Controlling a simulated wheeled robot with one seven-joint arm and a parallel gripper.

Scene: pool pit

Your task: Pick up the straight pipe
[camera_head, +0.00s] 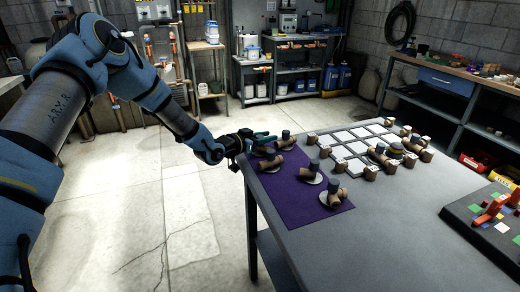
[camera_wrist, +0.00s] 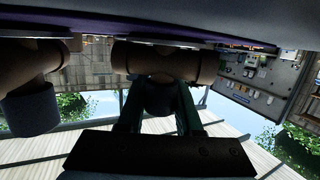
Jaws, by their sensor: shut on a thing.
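My gripper (camera_head: 262,139) is low over the far left corner of the purple mat (camera_head: 298,207) on the grey table. In the wrist view its two teal fingers (camera_wrist: 160,110) are shut around the dark stub of a brown pipe piece (camera_wrist: 155,61). The brown part lies crosswise beyond the fingertips, against or close to the mat. I take this piece for the straight pipe, but its full shape is hidden. Another brown piece with a grey-blue end (camera_wrist: 30,108) is just left of it in the wrist view.
Several brown and grey pipe pieces stand on the mat, one at its near right (camera_head: 333,192). A grid of pale tiles (camera_head: 355,147) edged with brown blocks lies to the right. A dark board with coloured parts (camera_head: 490,225) is at the right edge. The table's front is clear.

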